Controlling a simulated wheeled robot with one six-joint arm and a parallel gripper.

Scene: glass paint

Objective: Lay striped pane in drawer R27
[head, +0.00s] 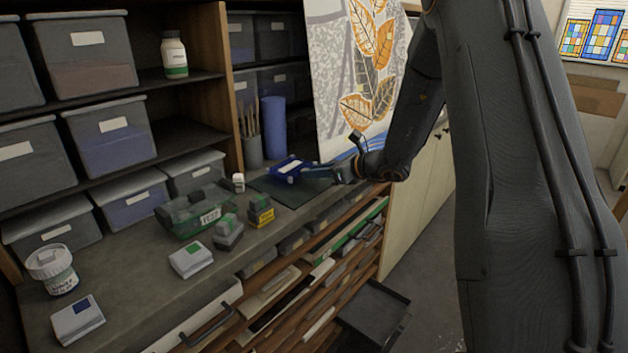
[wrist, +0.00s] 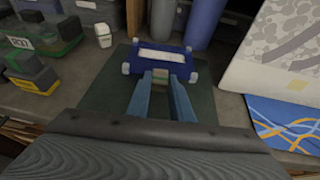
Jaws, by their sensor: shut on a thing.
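My gripper (head: 318,172) reaches over the bench from the right. In the wrist view its two blue fingers (wrist: 162,82) are shut on the near side of a flat blue-framed piece (wrist: 140,65), where a small tan and green block shows between the tips. The piece has a pale label and grey corners; it also shows in the head view (head: 281,168). I take it for the pane, but no stripes can be made out. It is over a dark green mat (head: 266,187); whether it touches the mat I cannot tell.
Shallow drawers (head: 262,297) fill the bench front, and a dark tray-like drawer (head: 372,312) sticks out low. A green case (head: 190,213), a white bottle (head: 238,182) and a blue cylinder (head: 272,127) stand near the mat. A leaf-patterned panel (head: 345,60) stands behind.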

